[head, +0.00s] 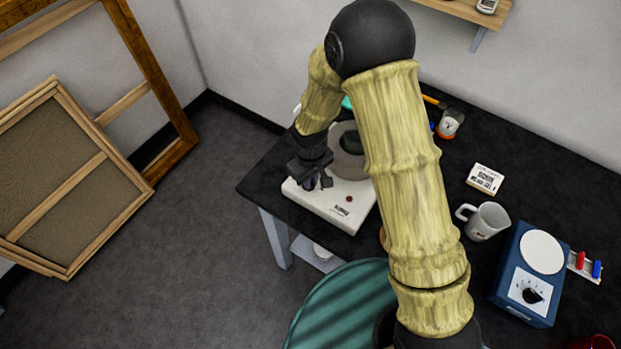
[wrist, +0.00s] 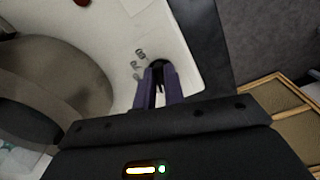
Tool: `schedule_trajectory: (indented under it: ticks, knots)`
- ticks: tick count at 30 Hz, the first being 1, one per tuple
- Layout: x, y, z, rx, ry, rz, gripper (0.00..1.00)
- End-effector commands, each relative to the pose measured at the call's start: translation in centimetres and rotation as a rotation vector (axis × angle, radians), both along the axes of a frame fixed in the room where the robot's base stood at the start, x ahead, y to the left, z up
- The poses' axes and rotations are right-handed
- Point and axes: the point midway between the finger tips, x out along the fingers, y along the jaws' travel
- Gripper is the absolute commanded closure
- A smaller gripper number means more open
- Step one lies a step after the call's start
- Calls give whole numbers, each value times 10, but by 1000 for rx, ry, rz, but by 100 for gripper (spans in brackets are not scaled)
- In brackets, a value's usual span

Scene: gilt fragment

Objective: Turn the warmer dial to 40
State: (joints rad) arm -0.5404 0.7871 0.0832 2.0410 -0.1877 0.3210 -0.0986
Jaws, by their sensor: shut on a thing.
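The white warmer (head: 330,205) stands at the left corner of the black bench, with a grey round pot (head: 347,155) on it. My gripper (head: 322,183) is over the warmer's front left corner, pointing down. In the wrist view my gripper (wrist: 160,82) is shut on the small black dial (wrist: 158,63), with a finger on each side. Printed numbers curve beside the dial; they are too small and turned to read for certain. The pointer mark is hidden, so the dial's setting cannot be told. A red spot (head: 349,199) shows on the warmer's front.
A blue unit (head: 528,275) with a white plate and its own black dial stands at the right. A green round stool (head: 335,305) is in front. Wooden frames (head: 75,185) lean at the left.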

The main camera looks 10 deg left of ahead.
Motion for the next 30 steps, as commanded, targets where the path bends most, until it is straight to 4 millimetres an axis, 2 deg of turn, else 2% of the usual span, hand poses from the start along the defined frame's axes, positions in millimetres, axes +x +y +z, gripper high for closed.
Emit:
schedule_trajectory:
  ticks: [21,30]
  knots:
    - [-1,3,0,1,-3,-424,100]
    - [-1,3,1,2,-2,-484,100]
